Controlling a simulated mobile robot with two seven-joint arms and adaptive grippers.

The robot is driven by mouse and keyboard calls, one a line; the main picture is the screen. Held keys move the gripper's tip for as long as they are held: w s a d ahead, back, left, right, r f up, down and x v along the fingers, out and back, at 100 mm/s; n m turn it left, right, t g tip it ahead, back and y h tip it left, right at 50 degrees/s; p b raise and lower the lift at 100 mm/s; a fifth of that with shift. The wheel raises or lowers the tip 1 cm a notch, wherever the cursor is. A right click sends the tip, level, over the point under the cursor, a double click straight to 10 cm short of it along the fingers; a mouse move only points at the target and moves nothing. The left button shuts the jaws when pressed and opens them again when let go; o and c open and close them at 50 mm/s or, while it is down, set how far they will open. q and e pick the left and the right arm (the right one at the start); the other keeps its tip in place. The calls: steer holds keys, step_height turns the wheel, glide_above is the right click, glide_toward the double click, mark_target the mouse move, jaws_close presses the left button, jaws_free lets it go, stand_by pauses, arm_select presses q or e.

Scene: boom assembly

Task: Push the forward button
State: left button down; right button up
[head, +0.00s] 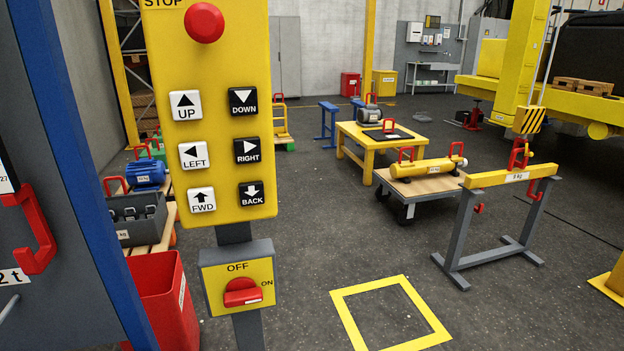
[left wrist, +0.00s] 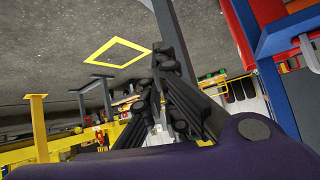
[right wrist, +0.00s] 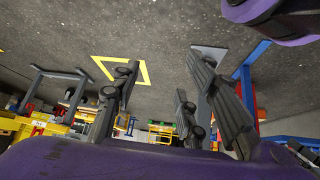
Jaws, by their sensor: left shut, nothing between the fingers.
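The white FWD button (head: 201,200) sits at the lower left of the yellow control panel (head: 220,130) in the head view, with an up arrow on it. The LEFT button (head: 194,155) is above it and the BACK button (head: 252,193) is to its right. Neither gripper shows in the head view, and nothing covers the FWD button. My left gripper (left wrist: 162,72) is shut and empty in the left wrist view. My right gripper (right wrist: 162,78) is open and empty in the right wrist view, its fingers apart. The button cannot be made out in either wrist view.
A red STOP knob (head: 204,22) tops the panel. A red rotary switch (head: 243,292) marked OFF and ON is below, on the grey post. A blue-edged grey cabinet (head: 60,200) and red bin (head: 165,300) stand left. A yellow floor square (head: 436,326) lies right on open floor.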

arm_select(q)
steer(key=s+a+f+n+g, duration=0.1)
steer(key=s+f+n+g, duration=0.2)
steer(key=s, duration=1.2)
steer(key=w+r+m+t+p, duration=0.1)
steer(key=w+r+p, duration=0.4)
steer(key=r+p, duration=0.7)
steer(key=shift+w+d+r+t+p, duration=0.2)
steer(key=shift+d+r+t+p, duration=0.1)
steer(key=shift+p, duration=0.55)
arm_select(e)
steer(key=w+r, duration=0.2)
steer(key=r, duration=0.5)
steer(key=w+r+t, duration=0.1)
steer(key=w+r, duration=0.1)
steer(key=r, duration=0.5)
steer(key=shift+w+a, duration=0.4)
